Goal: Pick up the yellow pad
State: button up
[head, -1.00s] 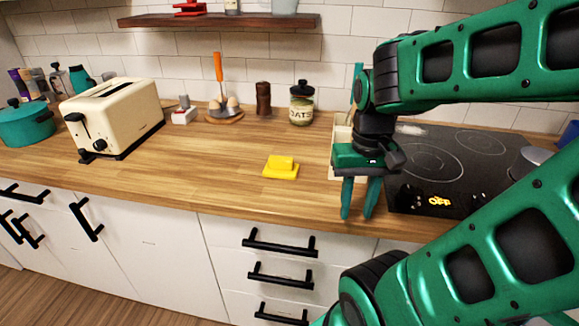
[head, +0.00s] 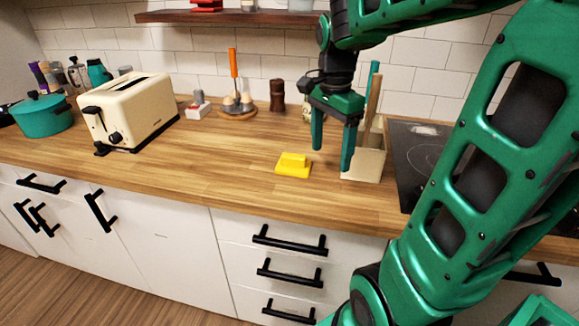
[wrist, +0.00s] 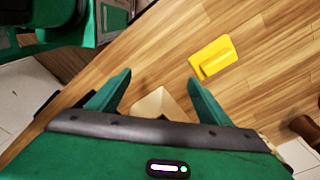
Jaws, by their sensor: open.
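The yellow pad (head: 293,165) lies flat on the wooden counter, with a raised block on top. In the wrist view the yellow pad (wrist: 212,57) is beyond the fingertips, right of centre, and nothing covers it. My gripper (head: 331,160) is open and empty, above the counter and to the right of the pad. It points down, and its fingers do not touch the pad. In the wrist view my gripper (wrist: 158,82) shows both fingers spread apart.
A cream utensil holder (head: 366,160) stands just right of my gripper, with the black cooktop (head: 415,160) beyond it. A cream toaster (head: 135,110) and a teal pot (head: 42,117) stand at the left. The counter (head: 215,160) between toaster and pad is clear.

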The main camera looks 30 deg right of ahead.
aim_at(293, 155)
jog(key=w+a+m, duration=0.1)
jog(key=w+m, duration=0.2)
jog(key=w, duration=0.1)
jog(key=w+a+r+m, duration=0.1)
jog(key=w+m, duration=0.2)
jog(key=w, duration=0.1)
jog(key=w+a+m, duration=0.1)
jog(key=w+m, duration=0.1)
jog(key=w, duration=0.2)
jog(key=shift+a+r+m, duration=0.35)
jog(key=shift+m, duration=0.05)
jog(key=shift+f, duration=0.3)
notch_tip(293, 155, down, 5)
jog(key=shift+r, duration=0.1)
jog(key=shift+s+d+f, duration=0.1)
jog(key=shift+d+f, duration=0.05)
jog(key=shift+f, duration=0.75)
jog(key=shift+s+d+f, duration=0.1)
jog(key=shift+d+f, duration=0.05)
jog(key=shift+f, duration=0.7)
jog(key=shift+s+d+f, duration=0.1)
jog(key=shift+d+f, duration=0.05)
jog(key=shift+f, duration=0.75)
jog(key=c, duration=1.1)
